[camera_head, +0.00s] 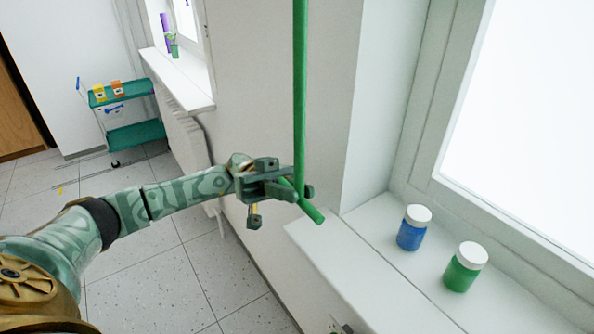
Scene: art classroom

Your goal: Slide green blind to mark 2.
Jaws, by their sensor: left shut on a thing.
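A green vertical rod (300,90), which seems to belong to the green blind, hangs down from above in front of the wall beside the window. Its lower end bends into a short slanted green piece (311,211) that points down to the right. My left gripper (290,190) is shut on the green rod near this lower bend. The gripper hides part of the bend. No blind cloth and no numbered marks show in this view. My right gripper is not in view.
A white windowsill (350,262) holds a blue jar (411,230) and a green jar (464,270), both with white lids, right of my gripper. A green cart (130,137) stands far left. The tiled floor between is clear.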

